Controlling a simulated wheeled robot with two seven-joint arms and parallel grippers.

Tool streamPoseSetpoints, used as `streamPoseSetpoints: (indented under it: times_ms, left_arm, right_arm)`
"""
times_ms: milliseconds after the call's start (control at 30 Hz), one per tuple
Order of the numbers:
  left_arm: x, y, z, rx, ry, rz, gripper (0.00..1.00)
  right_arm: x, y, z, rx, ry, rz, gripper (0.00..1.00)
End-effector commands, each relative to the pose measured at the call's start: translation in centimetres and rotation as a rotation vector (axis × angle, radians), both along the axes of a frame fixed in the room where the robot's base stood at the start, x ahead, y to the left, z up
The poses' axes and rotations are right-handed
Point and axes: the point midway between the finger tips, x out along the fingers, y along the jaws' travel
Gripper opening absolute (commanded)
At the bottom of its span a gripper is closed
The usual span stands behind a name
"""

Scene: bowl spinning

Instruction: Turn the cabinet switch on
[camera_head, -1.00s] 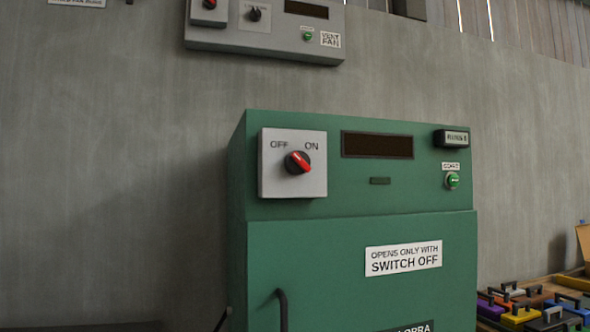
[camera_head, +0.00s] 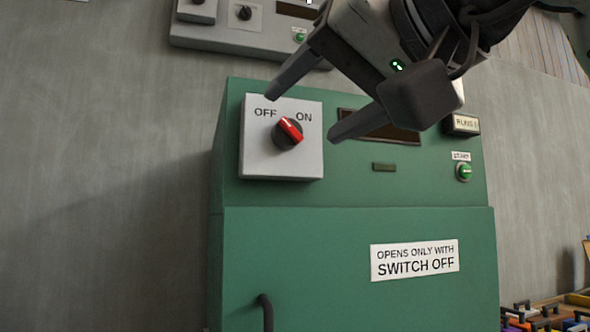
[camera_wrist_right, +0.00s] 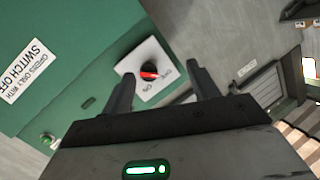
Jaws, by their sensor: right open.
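The cabinet switch (camera_head: 289,132) is a round black knob with a red grip bar on a light grey plate (camera_head: 262,160) marked OFF and ON. Its red bar slants from upper left, on the OFF side, to lower right. The plate is on the green cabinet's upper front. My right gripper (camera_head: 305,113) comes in from the upper right, open and empty. In the head view its fingertips appear on either side of the knob, apart from it. The switch (camera_wrist_right: 149,72) shows between the fingers of the right gripper (camera_wrist_right: 160,71) in the wrist view. My left gripper is not in view.
The green cabinet (camera_head: 340,250) has a black door handle (camera_head: 266,312), a green start button (camera_head: 464,172) and a sign (camera_head: 414,260) reading "opens only with switch off". A grey wall panel (camera_head: 215,30) with another knob is above. Several coloured items lie at the lower right.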

Motion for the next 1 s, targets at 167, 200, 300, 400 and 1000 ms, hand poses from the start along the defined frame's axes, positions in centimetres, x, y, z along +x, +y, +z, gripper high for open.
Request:
streamPoseSetpoints:
  times_ms: [167,200,300,400,1000]
  left_arm:
    - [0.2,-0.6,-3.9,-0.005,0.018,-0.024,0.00]
    - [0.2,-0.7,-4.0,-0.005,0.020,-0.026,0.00]
    - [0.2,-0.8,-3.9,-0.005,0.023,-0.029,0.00]
    - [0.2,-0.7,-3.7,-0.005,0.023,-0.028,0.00]
    - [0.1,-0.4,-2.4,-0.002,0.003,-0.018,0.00]
  right_arm:
    - [-2.3,-3.2,0.7,-0.099,-0.209,-0.177,0.60]
    - [-2.5,-3.5,1.0,-0.107,-0.227,-0.193,0.60]
    - [-2.3,-3.7,1.4,-0.117,-0.244,-0.212,0.60]
    - [-1.1,-3.2,1.5,-0.117,-0.240,-0.212,0.60]
    - [10.1,1.5,1.5,-0.115,-0.239,-0.207,0.60]
